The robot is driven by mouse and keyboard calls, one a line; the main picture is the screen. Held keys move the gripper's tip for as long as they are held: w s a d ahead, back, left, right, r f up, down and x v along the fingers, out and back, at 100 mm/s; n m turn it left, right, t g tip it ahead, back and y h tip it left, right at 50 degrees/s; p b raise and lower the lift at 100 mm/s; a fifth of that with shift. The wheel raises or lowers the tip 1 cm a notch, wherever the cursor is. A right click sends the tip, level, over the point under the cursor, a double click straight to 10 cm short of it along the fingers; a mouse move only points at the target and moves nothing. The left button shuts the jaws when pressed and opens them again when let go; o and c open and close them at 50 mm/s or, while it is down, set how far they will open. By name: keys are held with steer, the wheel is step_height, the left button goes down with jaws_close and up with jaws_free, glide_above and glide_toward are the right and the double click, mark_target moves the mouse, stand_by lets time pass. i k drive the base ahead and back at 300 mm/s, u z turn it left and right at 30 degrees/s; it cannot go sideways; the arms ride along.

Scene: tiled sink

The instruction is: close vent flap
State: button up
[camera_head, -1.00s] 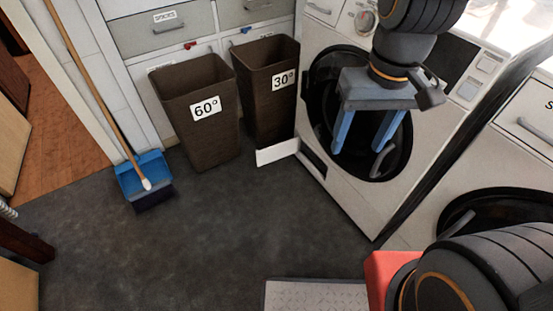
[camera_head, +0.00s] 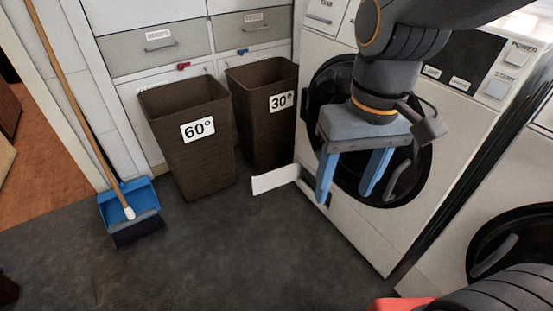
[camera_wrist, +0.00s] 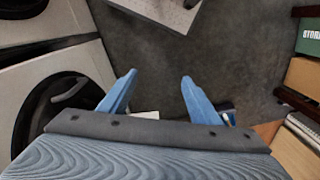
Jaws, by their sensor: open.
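The vent flap (camera_head: 275,180) is a small white panel at the bottom left corner of the front washing machine (camera_head: 350,215). It stands swung out from the machine, low above the floor, in front of the 30° bin. My gripper (camera_head: 345,196) is open and empty, with its blue fingers pointing down in front of the round door, right of the flap and apart from it. In the wrist view my gripper (camera_wrist: 158,76) has its fingers spread over grey floor. A white strip (camera_wrist: 146,115) shows between them, partly hidden by the gripper body; it may be the flap.
Two brown bins, the 60° bin (camera_head: 195,140) and the 30° bin (camera_head: 262,115), stand behind and left of the flap. A blue dustpan (camera_head: 130,205) with a broom leans further left. A second machine (camera_head: 510,225) stands at right. The floor in front is clear.

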mark_target(262, 183)
steer(key=k, duration=0.6)
steer(key=u, duration=0.7)
steer(key=i, duration=1.55)
steer(key=z, duration=0.1)
